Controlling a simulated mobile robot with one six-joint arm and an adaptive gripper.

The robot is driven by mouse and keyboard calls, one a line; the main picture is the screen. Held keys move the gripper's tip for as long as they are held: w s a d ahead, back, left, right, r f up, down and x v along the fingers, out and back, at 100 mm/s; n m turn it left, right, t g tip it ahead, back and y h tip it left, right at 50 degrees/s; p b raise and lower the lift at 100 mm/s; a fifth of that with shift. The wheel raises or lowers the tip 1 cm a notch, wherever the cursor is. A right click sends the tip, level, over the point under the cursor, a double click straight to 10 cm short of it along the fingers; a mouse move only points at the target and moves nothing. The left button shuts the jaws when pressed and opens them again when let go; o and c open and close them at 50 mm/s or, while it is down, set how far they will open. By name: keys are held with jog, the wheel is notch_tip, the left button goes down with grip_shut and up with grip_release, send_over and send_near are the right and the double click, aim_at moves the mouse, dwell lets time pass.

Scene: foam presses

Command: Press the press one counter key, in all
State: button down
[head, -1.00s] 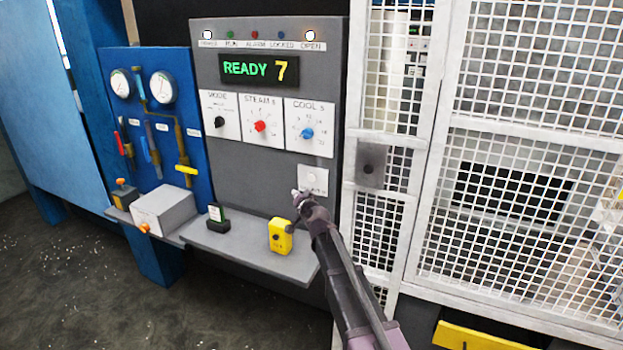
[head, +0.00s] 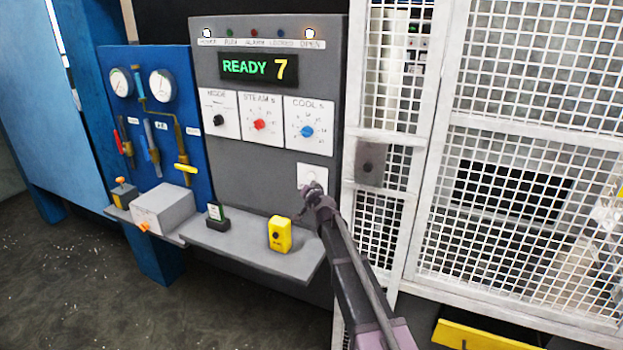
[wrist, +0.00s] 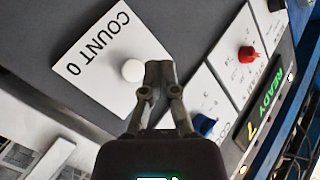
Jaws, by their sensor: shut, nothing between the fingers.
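The counter key is a round white button (wrist: 132,70) on a white plate marked COUNT 0 (wrist: 95,55) in the wrist view. In the head view its plate (head: 312,172) is low on the right of the grey press panel, partly hidden by my gripper. My gripper (wrist: 159,68) is shut and empty. Its tips lie just right of the button in the wrist view; I cannot tell whether they touch the panel. In the head view my gripper (head: 314,188) is at the plate's lower edge. The display (head: 258,69) reads READY 7.
Mode, steam and cool dials (head: 307,131) sit above the plate. A white mesh guard (head: 540,150) stands to the right.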

aim_at(308, 177)
jog(key=shift+w+d, duration=0.3)
jog(key=shift+w, duration=0.55)
jog(key=shift+w+d, duration=0.3)
jog(key=shift+w, duration=0.55)
jog(key=shift+w+d, duration=0.1)
jog(key=shift+w, duration=0.15)
jog(key=shift+w, duration=0.2)
jog(key=shift+w+d, duration=0.25)
jog(key=shift+w, duration=0.15)
dwell(1.4)
jog(key=shift+s+a, duration=0.1)
jog(key=shift+s, duration=0.05)
jog(key=shift+s+a, duration=0.2)
jog(key=shift+s, duration=0.45)
dwell(0.4)
jog(key=shift+s+a, duration=0.3)
jog(key=shift+s, duration=0.5)
jog(key=shift+s+a, duration=0.25)
jog(key=shift+s, duration=0.5)
jog(key=shift+s+a, duration=0.3)
jog(key=shift+s, duration=0.5)
